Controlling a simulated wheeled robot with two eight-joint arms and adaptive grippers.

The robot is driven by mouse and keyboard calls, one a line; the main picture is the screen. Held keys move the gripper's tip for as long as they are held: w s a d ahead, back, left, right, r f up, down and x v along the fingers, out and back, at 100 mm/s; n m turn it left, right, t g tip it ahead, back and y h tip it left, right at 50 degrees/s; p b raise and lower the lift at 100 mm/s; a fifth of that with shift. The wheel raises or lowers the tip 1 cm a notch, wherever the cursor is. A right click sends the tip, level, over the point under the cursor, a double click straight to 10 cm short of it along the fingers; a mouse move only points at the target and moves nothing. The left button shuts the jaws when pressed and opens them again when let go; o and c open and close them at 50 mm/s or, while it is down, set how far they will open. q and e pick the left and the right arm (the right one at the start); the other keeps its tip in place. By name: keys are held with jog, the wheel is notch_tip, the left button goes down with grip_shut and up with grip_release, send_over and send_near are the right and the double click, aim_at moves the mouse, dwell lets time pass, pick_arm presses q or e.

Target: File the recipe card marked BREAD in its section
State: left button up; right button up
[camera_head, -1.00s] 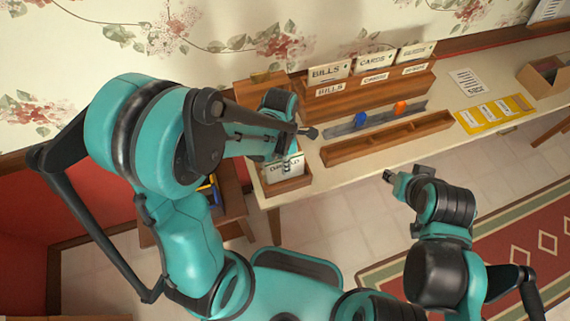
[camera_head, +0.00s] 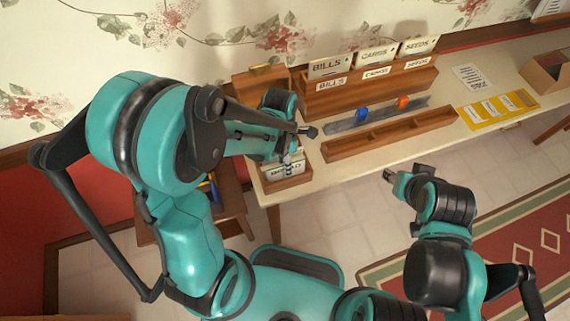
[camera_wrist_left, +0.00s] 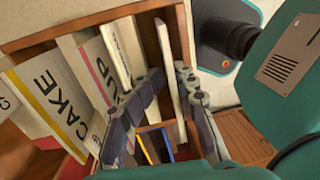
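The recipe box (camera_head: 285,184) is a small wooden box at the table's left front, and it fills much of the left wrist view (camera_wrist_left: 85,27). In it stand a yellow-edged CAKE divider (camera_wrist_left: 52,95), a pink-edged divider ending in "UP" (camera_wrist_left: 97,72) and another white card (camera_wrist_left: 122,48). My left gripper (camera_wrist_left: 169,72) reaches over the box. A thin white card (camera_wrist_left: 168,45), seen edge-on, stands between its fingertips beside the wooden wall. Whether they press on it is unclear. No BREAD lettering is clearly readable. My right gripper (camera_head: 390,175) is before the table, apart from everything.
A wooden rack with BILLS, CARDS and SEEDS dividers (camera_head: 328,67) stands behind. A grey rail (camera_head: 380,116) with blue and orange sliders and a long wooden tray (camera_head: 385,136) lie right of the box. A yellow sheet (camera_head: 497,108) and an open carton (camera_head: 546,72) are farther right.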

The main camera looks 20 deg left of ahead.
pick_arm(q)
notch_tip(320, 180, up, 12)
jog(key=w, duration=0.1)
jog(key=shift+w+a, duration=0.15)
jog(key=shift+a, duration=0.3)
dwell(0.7)
jog(key=s+a+r+m+t, duration=0.1)
jog(key=m+t, duration=0.3)
jog(key=m, duration=0.8)
jog(key=s+a+r+m+t, duration=0.2)
jog(key=s+a+m+t, duration=0.2)
jog(key=m, duration=0.8)
jog(key=shift+a+r+m+y, duration=0.25)
jog(key=shift+m+y, duration=0.15)
jog(key=shift+o, duration=0.2)
jog(key=shift+s, duration=0.1)
